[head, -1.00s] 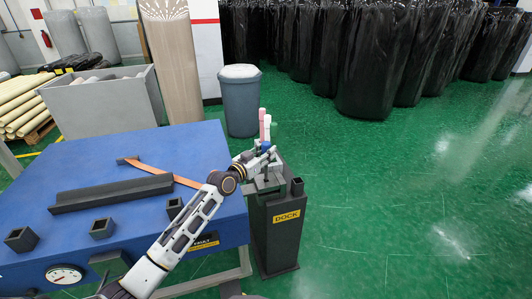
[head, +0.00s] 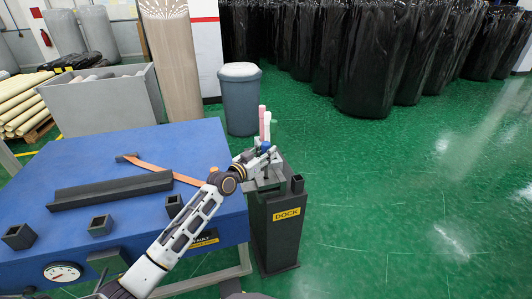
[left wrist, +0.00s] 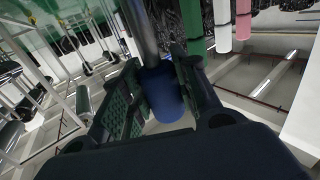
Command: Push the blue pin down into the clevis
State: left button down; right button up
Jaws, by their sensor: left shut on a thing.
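The blue pin (left wrist: 163,92) is between the two dark fingers of my left gripper (left wrist: 158,75) in the left wrist view, and the gripper is shut on it. In the head view a small patch of the blue pin (head: 265,146) shows at my left gripper (head: 262,155), above the dark post (head: 274,225) marked DOCK. A grey metal part on the post's top (head: 266,182) lies below the gripper; the clevis is too small and too covered to make out. I cannot tell how far the pin is in it. My right gripper is not in view.
Upright pink (head: 262,117) and pale rods stand close behind the gripper; green, white and pink ones (left wrist: 243,20) show in the left wrist view. A blue table (head: 120,155) with a dark bar and sockets is at left. A grey bin (head: 240,98) stands behind. Green floor is clear at right.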

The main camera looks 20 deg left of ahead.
pick_arm(q)
jog(key=shift+f+b, duration=1.75)
jog(key=shift+f, duration=0.5)
dwell(0.8)
jog(key=c, duration=1)
grip_release()
jog(key=shift+f, duration=0.1)
